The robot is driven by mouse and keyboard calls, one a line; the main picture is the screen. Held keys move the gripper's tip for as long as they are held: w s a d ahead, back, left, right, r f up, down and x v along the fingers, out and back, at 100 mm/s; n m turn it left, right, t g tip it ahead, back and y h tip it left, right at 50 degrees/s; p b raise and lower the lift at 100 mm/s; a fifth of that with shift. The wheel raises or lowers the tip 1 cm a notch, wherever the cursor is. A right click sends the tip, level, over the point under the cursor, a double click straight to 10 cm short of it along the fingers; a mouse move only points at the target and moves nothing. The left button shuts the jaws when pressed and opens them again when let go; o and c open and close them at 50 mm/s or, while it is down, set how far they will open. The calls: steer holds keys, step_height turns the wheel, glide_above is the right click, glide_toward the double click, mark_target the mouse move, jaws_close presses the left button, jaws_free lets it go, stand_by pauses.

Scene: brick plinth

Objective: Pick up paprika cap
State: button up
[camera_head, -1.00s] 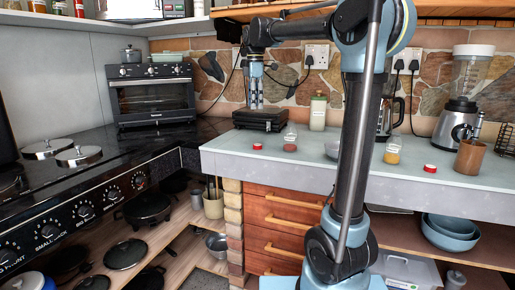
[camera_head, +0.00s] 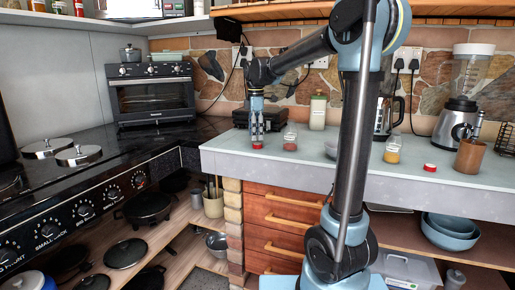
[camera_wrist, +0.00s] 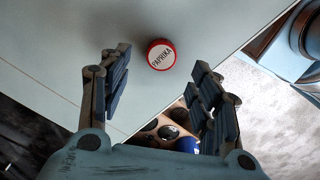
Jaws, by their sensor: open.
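The paprika cap (camera_wrist: 161,55) is a small red cap with a white top reading PAPRIKA. In the wrist view it lies on the pale counter, near the counter's edge, just beyond and between my open fingers. In the head view the cap (camera_head: 257,146) shows as a bit of red at the fingertips. My gripper (camera_head: 257,138) points down over it there. In the wrist view my gripper (camera_wrist: 160,88) is open, with nothing between its fingers.
A spice jar (camera_head: 290,140) stands close to the right of my gripper. A yellow-filled jar (camera_head: 392,152) and another red cap (camera_head: 430,168) are further right. A black appliance (camera_head: 268,117) stands behind. The counter's front edge (camera_head: 300,178) is near.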

mark_target(256, 144)
steer(key=shift+d+f, duration=0.1)
steer(key=shift+f, duration=1.9)
steer(key=c, duration=0.7)
